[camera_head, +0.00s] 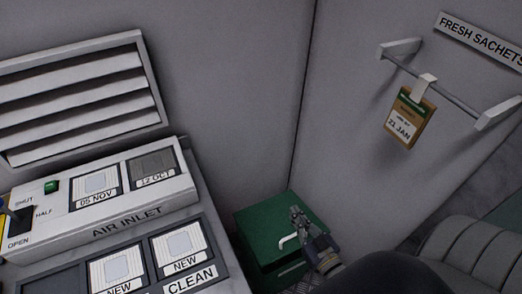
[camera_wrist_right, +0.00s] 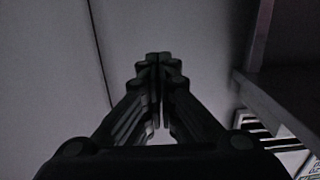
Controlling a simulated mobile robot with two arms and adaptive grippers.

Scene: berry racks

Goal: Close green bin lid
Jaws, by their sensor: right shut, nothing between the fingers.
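The green bin (camera_head: 268,270) stands in the corner at the lower middle of the head view. Its green lid (camera_head: 262,219) lies across the top and looks down or nearly down; I cannot tell whether a small gap is left at the front. A white handle (camera_head: 287,239) sits near the lid's front edge. My right gripper (camera_head: 296,212) is shut and empty, over the right part of the lid; I cannot tell whether it touches it. Its shut fingers also show in the right wrist view (camera_wrist_right: 158,62), where the bin is not visible. My left gripper is not in view.
The air inlet unit (camera_head: 120,210) with labelled slots stands left of the bin, under a louvred vent (camera_head: 80,95). A sachet (camera_head: 408,118) hangs from a rail (camera_head: 440,88) on the right wall. A grey ribbed seat-like shape (camera_head: 465,250) is at the lower right.

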